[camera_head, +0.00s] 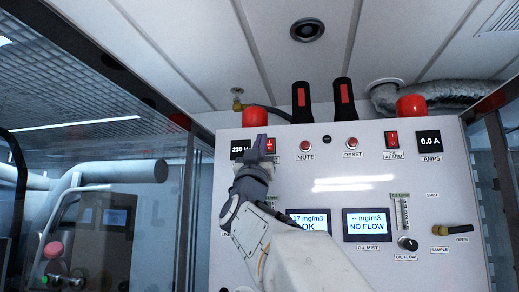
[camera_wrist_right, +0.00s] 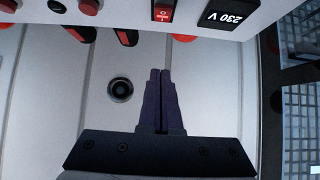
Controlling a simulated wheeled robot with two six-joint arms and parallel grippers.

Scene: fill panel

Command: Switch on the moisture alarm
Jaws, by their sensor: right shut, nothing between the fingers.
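A red rocker switch (camera_head: 270,146) sits on the white panel (camera_head: 345,215) beside the 230 V display (camera_head: 239,149). Its label is hidden behind my gripper, so I cannot read whether it is the moisture alarm. My right gripper (camera_head: 262,142) is shut and empty, in front of this switch and partly covering it. In the right wrist view the shut fingertips (camera_wrist_right: 160,72) point at the red switch (camera_wrist_right: 163,11), with a visible gap between them in the picture. A second red rocker switch (camera_head: 392,139), with a label ending in ALARM, is at the right. My left gripper is not in view.
MUTE (camera_head: 306,144) and RESET (camera_head: 352,143) buttons lie between the switches. Red domes (camera_head: 255,117) and two black-and-red handles (camera_head: 301,101) stand along the panel's top. The NO FLOW screen (camera_head: 367,224), oil flow knob (camera_head: 408,243) and sample valve (camera_head: 452,230) are lower.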

